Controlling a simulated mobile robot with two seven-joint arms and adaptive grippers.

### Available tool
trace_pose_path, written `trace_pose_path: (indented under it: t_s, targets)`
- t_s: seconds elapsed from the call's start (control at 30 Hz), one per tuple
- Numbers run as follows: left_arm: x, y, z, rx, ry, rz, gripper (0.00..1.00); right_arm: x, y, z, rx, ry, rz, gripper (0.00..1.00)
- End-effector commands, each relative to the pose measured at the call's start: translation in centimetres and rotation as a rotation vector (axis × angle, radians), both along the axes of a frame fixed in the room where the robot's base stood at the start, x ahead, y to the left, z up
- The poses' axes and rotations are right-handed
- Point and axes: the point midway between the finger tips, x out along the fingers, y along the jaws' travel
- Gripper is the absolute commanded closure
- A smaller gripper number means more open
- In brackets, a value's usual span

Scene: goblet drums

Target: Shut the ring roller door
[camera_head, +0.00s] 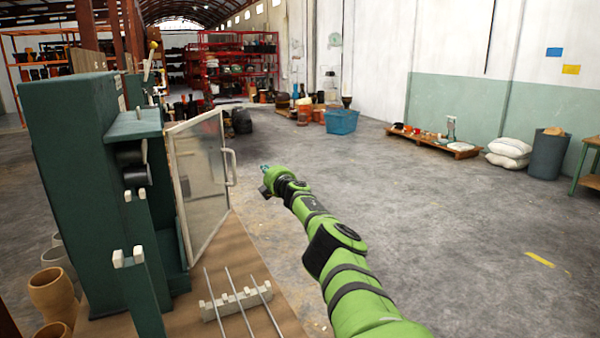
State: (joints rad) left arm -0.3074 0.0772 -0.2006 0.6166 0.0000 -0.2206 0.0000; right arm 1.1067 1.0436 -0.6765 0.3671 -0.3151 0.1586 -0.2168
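The ring roller door (203,180) is a clear panel in a pale frame with a pale handle (231,167) on its right edge. It stands swung open, out from the dark green ring roller machine (75,150) on the left. My green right arm reaches in from the lower right. Its gripper end (265,178) is just right of the handle in the picture, with a visible gap between them. The gripper is small and turned away, so its fingers cannot be made out. My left gripper is not in view.
A wooden surface (250,262) below the door holds a pale notched rack with thin metal rods (240,305). Clay pots (52,292) stand at the lower left. Red shelves (235,65) and a blue crate (341,121) are far back. The concrete floor at right is largely clear.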

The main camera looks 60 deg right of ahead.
Motion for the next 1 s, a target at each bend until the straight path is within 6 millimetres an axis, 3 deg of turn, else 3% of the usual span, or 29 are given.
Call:
trace_pose_path:
  t_s: [0.13,0.27,0.47,1.0]
  targets:
    - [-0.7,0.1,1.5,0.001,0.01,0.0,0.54,-0.9,-0.1,0.3,-0.001,0.004,0.003,1.0]
    - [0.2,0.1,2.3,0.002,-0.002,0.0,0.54,-1.9,-0.2,0.6,-0.007,0.005,0.002,1.0]
    - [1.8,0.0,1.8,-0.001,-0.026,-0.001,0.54,-3.8,-0.6,0.1,-0.006,0.005,0.0,1.0]
    - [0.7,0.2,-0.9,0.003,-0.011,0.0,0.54,-8.1,-1.3,-0.2,-0.004,0.004,-0.004,1.0]
